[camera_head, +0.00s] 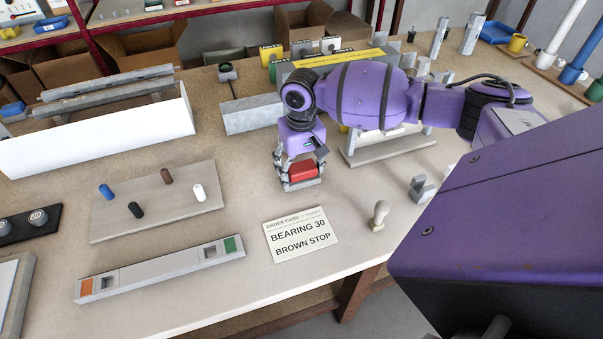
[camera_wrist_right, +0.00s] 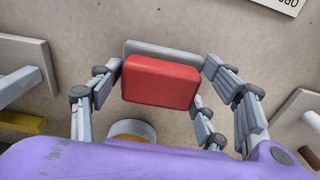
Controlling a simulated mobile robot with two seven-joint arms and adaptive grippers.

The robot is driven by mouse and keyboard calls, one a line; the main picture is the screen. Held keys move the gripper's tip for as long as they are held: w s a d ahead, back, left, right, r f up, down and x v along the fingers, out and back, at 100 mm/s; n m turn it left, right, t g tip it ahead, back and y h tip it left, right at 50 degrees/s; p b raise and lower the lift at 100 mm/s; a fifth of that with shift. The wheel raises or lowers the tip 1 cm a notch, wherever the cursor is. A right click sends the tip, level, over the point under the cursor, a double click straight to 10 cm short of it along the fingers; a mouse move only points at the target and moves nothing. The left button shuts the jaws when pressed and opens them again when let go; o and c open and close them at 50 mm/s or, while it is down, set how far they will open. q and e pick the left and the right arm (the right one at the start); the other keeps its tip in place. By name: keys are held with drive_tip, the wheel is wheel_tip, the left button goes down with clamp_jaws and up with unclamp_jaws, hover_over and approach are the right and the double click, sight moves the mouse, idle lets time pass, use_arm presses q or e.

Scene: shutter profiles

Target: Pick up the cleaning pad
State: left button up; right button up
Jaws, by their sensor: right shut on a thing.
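The cleaning pad (camera_head: 303,169) is a red block with a grey layer under it. In the head view it sits between the fingers of my right gripper (camera_head: 299,178), near the middle of the bench. The right wrist view shows the red pad (camera_wrist_right: 160,82) between the fingers of the right gripper (camera_wrist_right: 163,80), which is shut on it. I cannot tell whether its grey underside touches the bench or is slightly above it. My left gripper is not in view.
An order card (camera_head: 301,236) reading "BEARING 30 BROWN STOP" lies in front of the gripper. A wooden board (camera_head: 152,215) with several coloured pegs and a grey profile (camera_head: 160,271) lie to the left. A stamp-like knob (camera_head: 379,215) and a grey bracket (camera_head: 421,190) stand to the right.

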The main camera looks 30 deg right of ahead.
sight(301, 166)
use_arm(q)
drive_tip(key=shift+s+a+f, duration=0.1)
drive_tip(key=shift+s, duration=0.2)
use_arm(e)
drive_tip(key=shift+r, duration=0.55)
wheel_tip(301, 166, up, 2)
drive_tip(key=shift+r, duration=0.15)
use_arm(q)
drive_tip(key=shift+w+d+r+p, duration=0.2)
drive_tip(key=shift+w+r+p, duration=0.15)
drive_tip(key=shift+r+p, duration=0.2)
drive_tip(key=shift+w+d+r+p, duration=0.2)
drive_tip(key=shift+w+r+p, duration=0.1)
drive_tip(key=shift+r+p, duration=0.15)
use_arm(e)
drive_tip(key=s+a+r, duration=0.7)
drive_tip(key=s+r, duration=0.2)
drive_tip(key=s, duration=0.2)
drive_tip(key=shift+s+a+r, duration=0.3)
drive_tip(key=shift+s+a, duration=0.05)
drive_tip(key=shift+s, duration=0.05)
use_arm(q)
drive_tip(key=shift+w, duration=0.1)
